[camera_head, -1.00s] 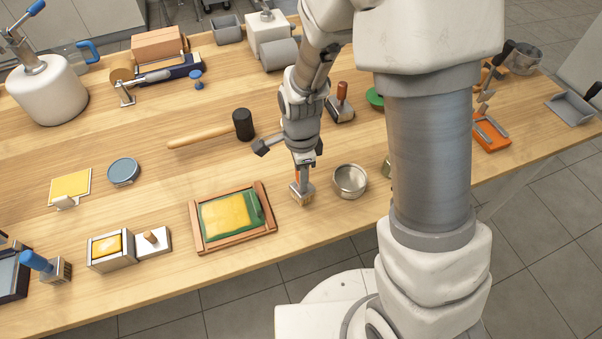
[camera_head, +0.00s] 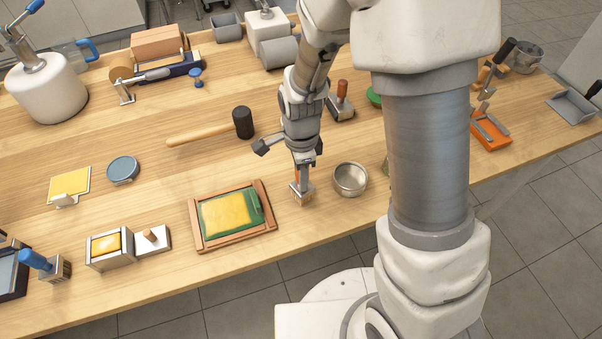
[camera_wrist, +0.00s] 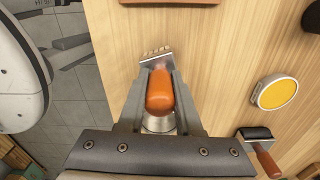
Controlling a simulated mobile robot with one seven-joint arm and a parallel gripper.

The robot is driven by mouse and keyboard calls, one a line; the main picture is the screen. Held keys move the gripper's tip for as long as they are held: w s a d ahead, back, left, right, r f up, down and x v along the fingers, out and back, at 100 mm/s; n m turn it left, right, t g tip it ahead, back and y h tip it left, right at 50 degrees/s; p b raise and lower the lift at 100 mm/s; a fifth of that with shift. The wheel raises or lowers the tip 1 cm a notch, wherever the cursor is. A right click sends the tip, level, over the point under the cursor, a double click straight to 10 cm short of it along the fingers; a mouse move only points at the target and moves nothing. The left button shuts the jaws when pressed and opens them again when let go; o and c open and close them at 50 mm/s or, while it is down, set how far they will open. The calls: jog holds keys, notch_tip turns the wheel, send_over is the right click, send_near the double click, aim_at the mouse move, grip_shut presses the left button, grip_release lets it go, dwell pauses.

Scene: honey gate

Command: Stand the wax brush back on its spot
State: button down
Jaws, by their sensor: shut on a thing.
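The wax brush has an orange handle (camera_wrist: 160,92), a metal band and pale bristles (camera_wrist: 155,52). In the head view its brush end (camera_head: 303,196) shows below my gripper (camera_head: 302,182), bristles downward, at or very near the tabletop. My gripper is shut on the handle, with one finger on each side of it in the wrist view. Whether the bristles touch the table I cannot tell. No marked spot for the brush is distinguishable in either view.
A metal bowl (camera_head: 350,180) stands close to the right of the brush. A wooden frame with a yellow sheet on green (camera_head: 262,195) lies to its left. A black-headed mallet (camera_head: 243,123) lies farther back. The table's front edge (camera_head: 300,250) is near.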

jog(key=shift+f+b, duration=0.5)
jog(key=shift+f, duration=0.25)
jog(key=c, duration=0.5)
grip_release()
jog(key=shift+r, duration=0.15)
jog(key=shift+r+p, duration=3.4)
jog(key=shift+r, duration=0.55)
